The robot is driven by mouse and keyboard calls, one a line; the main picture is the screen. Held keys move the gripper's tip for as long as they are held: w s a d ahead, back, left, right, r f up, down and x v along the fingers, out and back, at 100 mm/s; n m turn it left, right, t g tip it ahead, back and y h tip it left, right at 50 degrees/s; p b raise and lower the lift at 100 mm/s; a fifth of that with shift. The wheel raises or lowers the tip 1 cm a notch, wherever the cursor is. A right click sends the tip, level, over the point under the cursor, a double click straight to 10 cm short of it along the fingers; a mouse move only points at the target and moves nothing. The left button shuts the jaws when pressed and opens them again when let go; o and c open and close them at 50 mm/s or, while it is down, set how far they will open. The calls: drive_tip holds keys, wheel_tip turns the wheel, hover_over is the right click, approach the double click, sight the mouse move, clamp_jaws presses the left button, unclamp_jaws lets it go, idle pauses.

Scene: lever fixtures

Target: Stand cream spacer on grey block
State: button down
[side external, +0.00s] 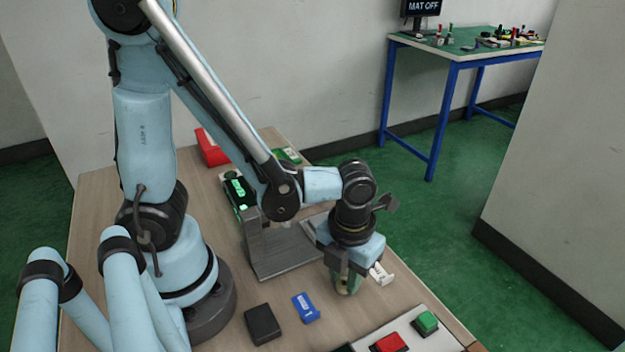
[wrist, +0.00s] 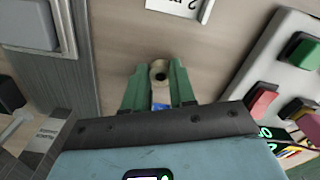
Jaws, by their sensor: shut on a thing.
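The cream spacer (wrist: 159,72) is a small round piece with a dark hole in its end. In the wrist view it sits between the green fingertips of my gripper (wrist: 160,85), which are shut on it. In the side view my gripper (side external: 347,284) points down, low over the table, to the right of the metal fixture (side external: 275,250); the spacer is hard to make out there. A grey block (wrist: 30,25) with rounded corners shows at the upper left of the wrist view, on or over the metal fixture, apart from the gripper. My arm hides part of that area in the side view.
A button panel (side external: 400,335) with red and green buttons stands front right. A white labelled piece (side external: 381,273) lies just right of the gripper. A blue piece (side external: 306,307) and a dark block (side external: 262,324) lie in front. A red piece (side external: 211,147) is at the back.

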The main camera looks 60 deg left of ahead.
drive_tip(key=shift+r, duration=0.65)
wheel_tip(320, 180, up, 2)
drive_tip(key=shift+r, duration=0.15)
drive_tip(key=s+d+r, duration=0.6)
drive_tip(key=s+d, duration=0.1)
drive_tip(key=s, duration=0.1)
drive_tip(key=r+n, duration=0.1)
drive_tip(key=n, duration=0.5)
hover_over(345, 281)
drive_tip(key=w+a+n, duration=0.3)
drive_tip(key=a+n, duration=0.2)
drive_tip(key=a, duration=0.8)
drive_tip(key=shift+a+f+n, duration=0.2)
drive_tip(key=shift+a+n, duration=0.2)
drive_tip(key=shift+w+f, duration=0.1)
drive_tip(key=shift+w, duration=0.05)
drive_tip(key=shift+f, duration=1.4)
drive_tip(key=shift+f, duration=1.2)
